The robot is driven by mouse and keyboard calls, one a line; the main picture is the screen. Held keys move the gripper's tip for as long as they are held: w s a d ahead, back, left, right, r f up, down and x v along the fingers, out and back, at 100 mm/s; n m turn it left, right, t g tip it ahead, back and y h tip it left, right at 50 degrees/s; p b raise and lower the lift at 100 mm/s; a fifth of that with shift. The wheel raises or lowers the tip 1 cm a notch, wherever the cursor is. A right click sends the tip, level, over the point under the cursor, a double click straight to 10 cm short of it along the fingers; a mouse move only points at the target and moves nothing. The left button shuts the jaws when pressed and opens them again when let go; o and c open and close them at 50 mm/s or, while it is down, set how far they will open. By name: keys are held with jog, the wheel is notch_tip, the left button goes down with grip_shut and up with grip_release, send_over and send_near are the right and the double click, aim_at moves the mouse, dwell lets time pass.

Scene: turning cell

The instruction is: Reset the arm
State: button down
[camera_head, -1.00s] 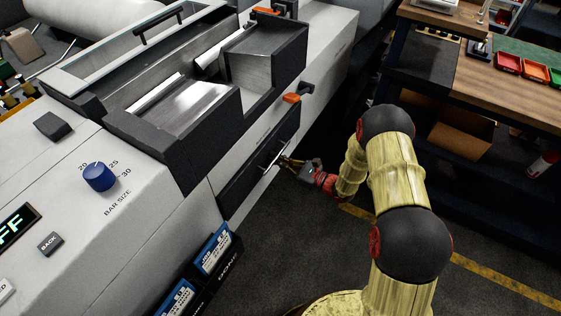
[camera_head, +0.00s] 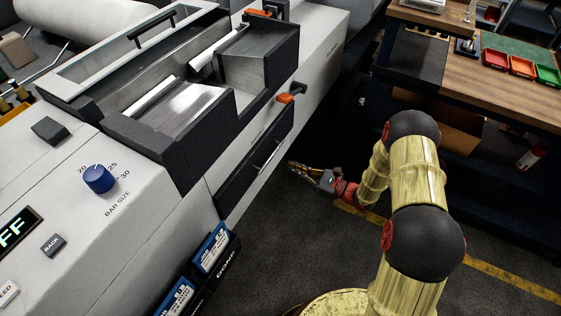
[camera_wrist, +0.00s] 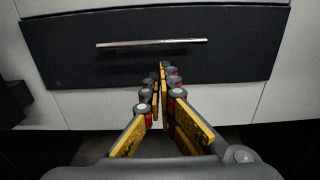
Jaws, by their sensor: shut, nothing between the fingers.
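My gripper (camera_head: 293,167) is shut and empty at the end of my arm, which reaches in from the lower right in the head view. It is apart from the dark drawer front (camera_head: 238,180) of the white machine, a short way to its right. In the wrist view my gripper (camera_wrist: 161,66) points at the drawer front (camera_wrist: 70,62), its fingers together just below the silver bar handle (camera_wrist: 120,44). The drawer looks closed.
The white machine (camera_head: 140,217) with a blue knob (camera_head: 98,179) fills the left. Blue-labelled boxes (camera_head: 211,250) stand on the floor beside it. A wooden bench (camera_head: 472,88) with red and green bins (camera_head: 548,75) stands at the right. Open floor (camera_head: 290,230) lies between.

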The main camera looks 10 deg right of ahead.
jog(key=v, duration=0.4)
jog(key=shift+d+p, duration=0.1)
jog(key=shift+p, duration=0.2)
